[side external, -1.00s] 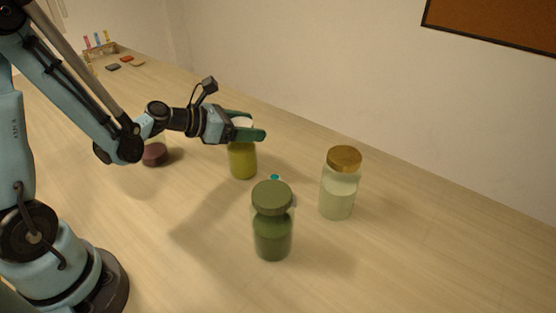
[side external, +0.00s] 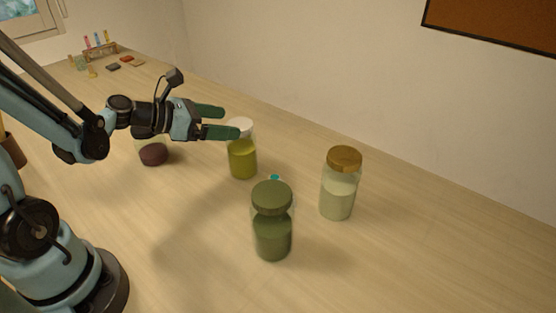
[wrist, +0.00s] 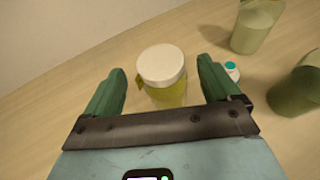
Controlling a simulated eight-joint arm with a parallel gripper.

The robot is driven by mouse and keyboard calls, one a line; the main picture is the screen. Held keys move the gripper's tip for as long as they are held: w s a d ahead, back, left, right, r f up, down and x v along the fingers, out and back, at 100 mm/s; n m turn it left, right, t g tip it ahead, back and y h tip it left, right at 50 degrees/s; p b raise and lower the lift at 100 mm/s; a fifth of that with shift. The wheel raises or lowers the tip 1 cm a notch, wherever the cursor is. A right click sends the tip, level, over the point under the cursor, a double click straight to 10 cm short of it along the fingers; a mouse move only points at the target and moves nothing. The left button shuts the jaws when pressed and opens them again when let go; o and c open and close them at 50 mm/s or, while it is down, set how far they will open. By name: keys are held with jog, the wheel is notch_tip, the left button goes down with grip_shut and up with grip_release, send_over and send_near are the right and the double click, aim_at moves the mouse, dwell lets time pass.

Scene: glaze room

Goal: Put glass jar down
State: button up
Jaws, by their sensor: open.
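A glass jar with a white lid and yellow-green contents (side external: 243,158) stands upright on the table. In the wrist view the same jar (wrist: 163,75) shows ahead of my fingers, its white lid in line with the gap. My gripper (side external: 222,122) is open and empty, its green fingers spread, to the left of the jar's lid. In the wrist view my gripper (wrist: 160,85) has one finger to each side of the jar, clear of it.
A green-lidded jar (side external: 272,230) stands in front, a gold-lidded jar (side external: 338,190) to the right, and a jar with dark red contents (side external: 153,154) behind my wrist. A small teal-topped item (side external: 275,178) lies between jars. A vial rack (side external: 101,50) stands at the far end.

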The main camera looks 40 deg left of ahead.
jog(key=s+d+m+g+y, duration=0.2)
jog(key=s+m, duration=0.2)
jog(key=m, duration=1.1)
jog(key=s+d+r+m+g+y, duration=0.1)
jog(key=s+m, duration=0.4)
jog(key=m, duration=1.1)
jog(key=shift+d+m+g+y, duration=0.3)
jog(key=shift+d+g+y, duration=0.3)
jog(key=shift+g+y, duration=0.45)
jog(key=shift+o, duration=0.8)
